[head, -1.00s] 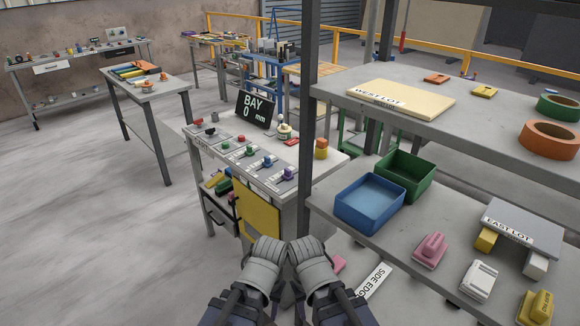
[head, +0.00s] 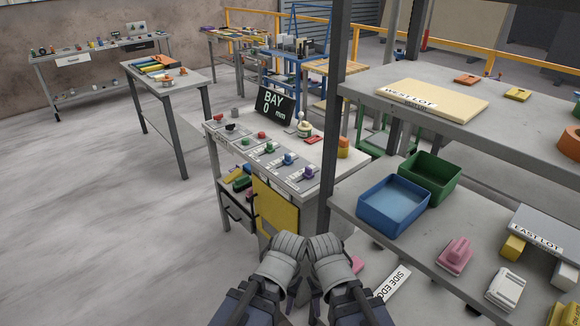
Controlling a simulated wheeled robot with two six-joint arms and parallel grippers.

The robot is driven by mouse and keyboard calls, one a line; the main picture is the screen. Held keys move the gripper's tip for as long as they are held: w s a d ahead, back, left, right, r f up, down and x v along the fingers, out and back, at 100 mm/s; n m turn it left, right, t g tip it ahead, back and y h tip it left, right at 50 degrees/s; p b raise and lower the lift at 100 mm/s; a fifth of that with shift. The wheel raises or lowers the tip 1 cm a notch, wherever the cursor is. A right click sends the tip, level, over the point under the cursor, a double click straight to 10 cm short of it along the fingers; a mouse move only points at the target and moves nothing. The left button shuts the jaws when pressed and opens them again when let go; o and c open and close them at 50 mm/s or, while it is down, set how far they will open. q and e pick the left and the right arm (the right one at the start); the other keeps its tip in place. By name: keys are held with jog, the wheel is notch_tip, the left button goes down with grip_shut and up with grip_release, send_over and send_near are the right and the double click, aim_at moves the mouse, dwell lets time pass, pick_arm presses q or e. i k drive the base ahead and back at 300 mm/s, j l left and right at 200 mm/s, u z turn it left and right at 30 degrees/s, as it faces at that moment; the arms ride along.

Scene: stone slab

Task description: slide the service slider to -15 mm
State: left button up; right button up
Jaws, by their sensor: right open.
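The bench (head: 312,152) ahead carries a row of sliders with coloured knobs, among them a red knob (head: 262,135), a green knob (head: 270,147), a blue knob (head: 288,159) and a purple knob (head: 308,171). Their labels are too small to read, so I cannot tell which is the service slider. A dark display (head: 273,104) behind them reads "BAY 0 mm". My right gripper (head: 316,296) is low in front of me, open, apart from the bench and mostly hidden by its wrist. My left arm is folded beside it; its jaws are hidden.
A dark post (head: 335,110) and a two-level shelf stand close on the right, with a blue bin (head: 394,204) and a green bin (head: 431,177) on the lower level. A yellow panel (head: 275,210) hangs at the bench front. The floor (head: 120,240) on the left is clear.

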aim_at(308, 174)
jog(key=i+u, duration=0.2)
jog(key=i, duration=0.3)
jog(key=i+l+u, duration=0.2)
jog(key=i, duration=0.3)
